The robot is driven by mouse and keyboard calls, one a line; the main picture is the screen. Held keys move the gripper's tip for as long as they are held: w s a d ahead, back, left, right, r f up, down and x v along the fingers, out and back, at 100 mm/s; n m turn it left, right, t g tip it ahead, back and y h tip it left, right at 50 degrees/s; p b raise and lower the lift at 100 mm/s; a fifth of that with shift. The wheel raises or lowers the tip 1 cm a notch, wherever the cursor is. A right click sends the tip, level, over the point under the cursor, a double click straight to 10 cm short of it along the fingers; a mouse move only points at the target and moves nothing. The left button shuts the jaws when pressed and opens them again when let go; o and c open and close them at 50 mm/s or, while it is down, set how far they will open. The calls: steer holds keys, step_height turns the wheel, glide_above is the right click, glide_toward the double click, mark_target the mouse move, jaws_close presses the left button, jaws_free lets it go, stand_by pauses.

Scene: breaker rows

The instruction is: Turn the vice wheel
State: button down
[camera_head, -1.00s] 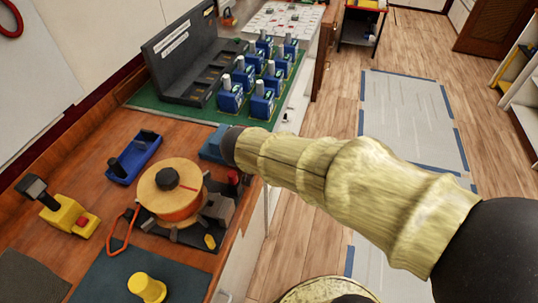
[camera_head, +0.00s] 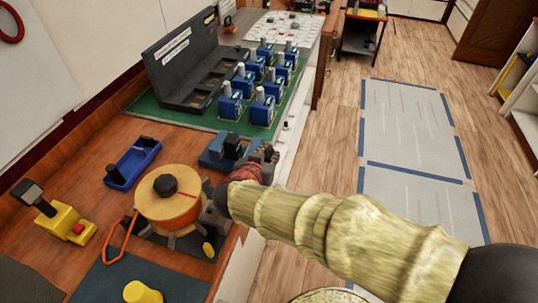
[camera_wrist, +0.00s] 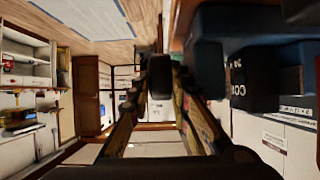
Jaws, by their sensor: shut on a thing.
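The blue vice (camera_head: 216,150) sits near the right edge of the wooden bench, with a dark block (camera_head: 232,146) at its jaws. My gripper (camera_head: 262,158) is at the vice's right end, partly hidden by my wrist. In the wrist view my gripper (camera_wrist: 160,88) has its two fingers closing around a dark part (camera_wrist: 160,75), which looks like the vice wheel. Its full shape is hidden. The vice's blue body (camera_wrist: 208,30) and a dark lettered block (camera_wrist: 250,82) stand to the right of the fingers.
A round wooden spool (camera_head: 168,198) on a dark stand is close beside my wrist. Several blue breakers (camera_head: 262,108) stand behind on a green mat. A blue tray (camera_head: 132,165) and a yellow device (camera_head: 65,222) lie left. The floor at right is open.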

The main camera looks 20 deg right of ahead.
steer(key=shift+f, duration=0.1)
steer(key=c, duration=1.9)
jaws_free()
steer(key=shift+w+d+r+g+y, duration=0.1)
steer(key=shift+g+y, duration=0.25)
steer(key=shift+g, duration=0.15)
steer(key=shift+w+r+g+y, duration=0.1)
steer(key=shift+g+y, duration=0.25)
steer(key=shift+g, duration=0.15)
steer(key=p, duration=0.1)
steer(key=g+y+p, duration=0.1)
steer(key=p, duration=0.1)
steer(key=shift+r+g, duration=0.2)
steer(key=shift+g, duration=0.1)
steer(key=g+y+p, duration=0.1)
steer(key=p, duration=0.3)
steer(key=shift+p, duration=0.6)
steer(key=g+y+p, duration=0.1)
steer(key=p, duration=0.5)
steer(key=g+y+p, duration=0.1)
steer(key=g+p, duration=0.1)
steer(key=p, duration=0.5)
steer(key=shift+w+d+f, duration=0.1)
steer(key=shift+w+d, duration=0.05)
steer(key=shift+w, duration=0.05)
steer(key=shift+g+y+p, duration=0.3)
steer(key=shift+g+p, duration=0.1)
steer(key=shift+p, duration=0.7)
